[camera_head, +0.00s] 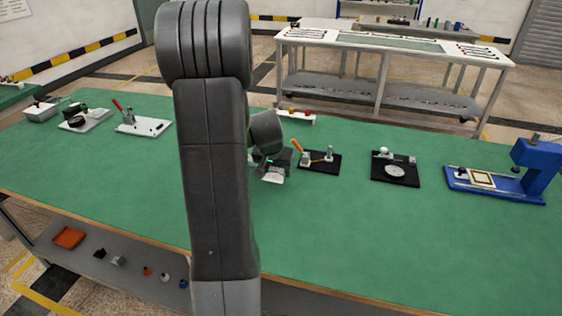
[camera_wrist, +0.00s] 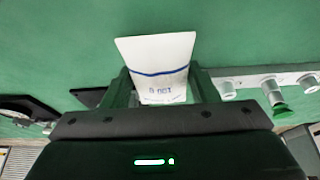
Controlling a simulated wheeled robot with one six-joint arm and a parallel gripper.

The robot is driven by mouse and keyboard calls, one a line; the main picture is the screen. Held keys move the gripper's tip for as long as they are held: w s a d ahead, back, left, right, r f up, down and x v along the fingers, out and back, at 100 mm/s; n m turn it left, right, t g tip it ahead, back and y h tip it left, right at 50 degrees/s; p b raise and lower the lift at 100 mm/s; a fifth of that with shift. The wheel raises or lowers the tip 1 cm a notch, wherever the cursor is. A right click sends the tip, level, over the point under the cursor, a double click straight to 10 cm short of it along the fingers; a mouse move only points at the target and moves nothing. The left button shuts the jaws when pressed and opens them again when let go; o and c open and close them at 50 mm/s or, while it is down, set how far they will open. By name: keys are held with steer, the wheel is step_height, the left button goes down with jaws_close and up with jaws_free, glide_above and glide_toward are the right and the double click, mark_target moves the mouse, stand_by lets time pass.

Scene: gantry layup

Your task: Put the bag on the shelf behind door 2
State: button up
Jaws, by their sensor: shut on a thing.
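A white bag (camera_wrist: 157,60) with a blue line and small blue print shows in the wrist view. It sits between the two fingers of my gripper (camera_wrist: 160,88), which is shut on it. In the head view the bag (camera_head: 273,178) is a small white patch below my gripper (camera_head: 273,165), over the green table. My arm hides part of the table there. I cannot tell whether the bag touches the table. No numbered door or shelf behind a door can be made out in these views.
The green table (camera_head: 400,240) has free room at its front right. Black fixtures (camera_head: 320,160) (camera_head: 395,168) and a blue press (camera_head: 530,170) stand right of my gripper. White fixtures (camera_head: 143,125) stand at the left. A second table (camera_head: 390,100) stands behind.

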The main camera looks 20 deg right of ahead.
steer(key=w+d, duration=0.2)
steer(key=w, duration=0.1)
steer(key=w+d+p, duration=0.1)
steer(key=w, duration=0.1)
steer(key=shift+w+d, duration=0.2)
steer(key=shift+d, duration=0.15)
steer(key=shift+f, duration=1.75)
steer(key=shift+f, duration=0.1)
steer(key=shift+f, duration=0.15)
steer(key=o, duration=1)
